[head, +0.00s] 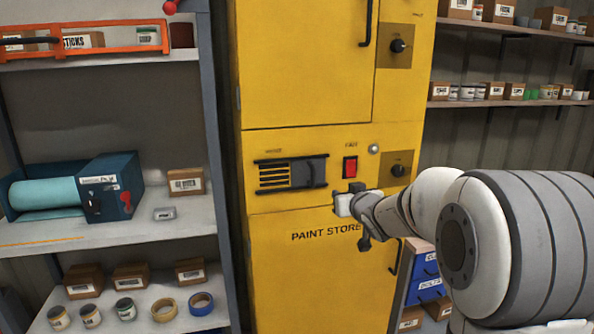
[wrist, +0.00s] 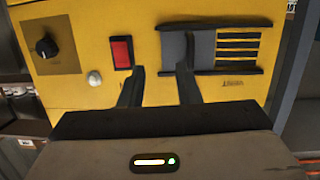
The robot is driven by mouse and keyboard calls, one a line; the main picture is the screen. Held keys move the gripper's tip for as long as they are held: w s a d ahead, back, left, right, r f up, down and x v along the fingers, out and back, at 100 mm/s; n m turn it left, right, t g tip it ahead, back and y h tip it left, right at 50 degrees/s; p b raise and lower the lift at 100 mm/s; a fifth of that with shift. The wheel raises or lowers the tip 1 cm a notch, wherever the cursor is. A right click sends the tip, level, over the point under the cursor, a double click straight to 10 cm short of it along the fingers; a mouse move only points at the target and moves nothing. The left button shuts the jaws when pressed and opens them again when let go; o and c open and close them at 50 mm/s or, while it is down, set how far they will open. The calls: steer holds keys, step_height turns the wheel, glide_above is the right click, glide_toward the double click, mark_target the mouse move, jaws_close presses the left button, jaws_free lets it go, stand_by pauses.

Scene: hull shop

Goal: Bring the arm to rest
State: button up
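My arm reaches from the right in the head view, and my gripper (head: 348,190) is at its end, in front of the yellow paint store cabinet (head: 310,75). In the wrist view my gripper (wrist: 160,72) has its two dark fingers apart, with only the yellow panel showing between them. The panel appears upside down there. A red switch (wrist: 122,52) is close to the left finger, and a vent (wrist: 238,50) with a grey slide plate (wrist: 203,49) is close to the right one. I cannot tell whether either finger touches the panel.
A shelf (head: 185,234) on the left holds a teal roller machine (head: 60,190), boxes, cans and tape rolls. Shelves with boxes and cans (head: 510,103) are at the right. Black knobs (head: 398,170) and a door handle (head: 366,22) stick out from the cabinet.

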steer(key=s+f+g+h, duration=0.1)
steer(key=s+f+g, duration=0.3)
steer(key=s, duration=0.8)
steer(key=s+f+m+g, duration=0.1)
steer(key=s+f+g, duration=0.3)
steer(key=s, duration=0.9)
steer(key=s+f+m+g+h, duration=0.1)
steer(key=s+f+g, duration=0.3)
steer(key=s, duration=0.9)
steer(key=shift+s+g+h, duration=0.25)
steer(key=shift+g+h, duration=0.05)
